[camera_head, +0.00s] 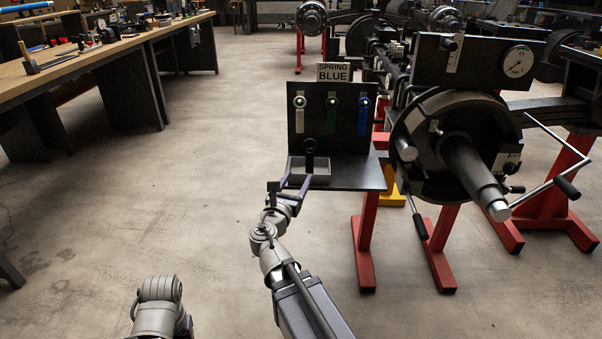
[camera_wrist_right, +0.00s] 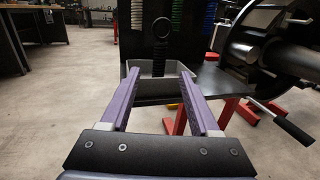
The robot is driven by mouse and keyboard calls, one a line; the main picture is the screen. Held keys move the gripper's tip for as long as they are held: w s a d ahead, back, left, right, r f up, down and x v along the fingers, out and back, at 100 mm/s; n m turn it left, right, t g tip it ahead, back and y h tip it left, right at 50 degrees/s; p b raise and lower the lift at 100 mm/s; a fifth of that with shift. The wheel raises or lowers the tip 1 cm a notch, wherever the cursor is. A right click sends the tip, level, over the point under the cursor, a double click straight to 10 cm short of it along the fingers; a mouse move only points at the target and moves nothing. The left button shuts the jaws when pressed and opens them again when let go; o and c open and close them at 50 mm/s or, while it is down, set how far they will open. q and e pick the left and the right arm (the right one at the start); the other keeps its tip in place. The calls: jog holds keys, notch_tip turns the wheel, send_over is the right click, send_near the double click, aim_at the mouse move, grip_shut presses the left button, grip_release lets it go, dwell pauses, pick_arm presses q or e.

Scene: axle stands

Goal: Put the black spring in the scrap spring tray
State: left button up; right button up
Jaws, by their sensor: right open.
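The black spring (camera_head: 309,155) is upright, with a ring at its top. Its lower end is inside the grey tray (camera_head: 322,180) on the dark shelf. In the right wrist view, the spring (camera_wrist_right: 160,50) rises from within the tray (camera_wrist_right: 150,98), and its foot is hidden by the tray's front wall. My right gripper (camera_head: 295,182) is open and empty at the tray's near side. In the right wrist view its purple fingers (camera_wrist_right: 158,78) are spread wide, with the tray and spring beyond and between them. My left gripper is out of view.
The dark board (camera_head: 347,130) behind the tray holds white (camera_head: 300,118), green (camera_head: 332,115) and blue (camera_head: 363,118) springs under a "SPRING BLUE" sign (camera_head: 333,73). A large drum with a shaft (camera_head: 465,165) and a crank stands to the right. Left floor is clear.

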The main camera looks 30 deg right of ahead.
jog(key=shift+s+a, duration=0.3)
jog(key=s+a+f+m+g+y, duration=0.2)
jog(key=s+a+f+m+g, duration=0.1)
jog(key=a+f+m, duration=0.3)
jog(key=s+a+f+m+g+y, duration=0.3)
jog(key=f+m, duration=0.5)
jog(key=s+a+f+m+g+y, duration=0.3)
jog(key=s+a, duration=0.3)
jog(key=a, duration=0.3)
jog(key=s+a+f+m+g+y, duration=0.3)
jog(key=s+a+f+m+y, duration=0.1)
jog(key=a, duration=0.5)
jog(key=shift+s+a+f+m+g, duration=0.4)
jog(key=shift+s+f+m, duration=0.35)
jog(key=shift+s+m, duration=0.35)
jog(key=shift+s, duration=0.1)
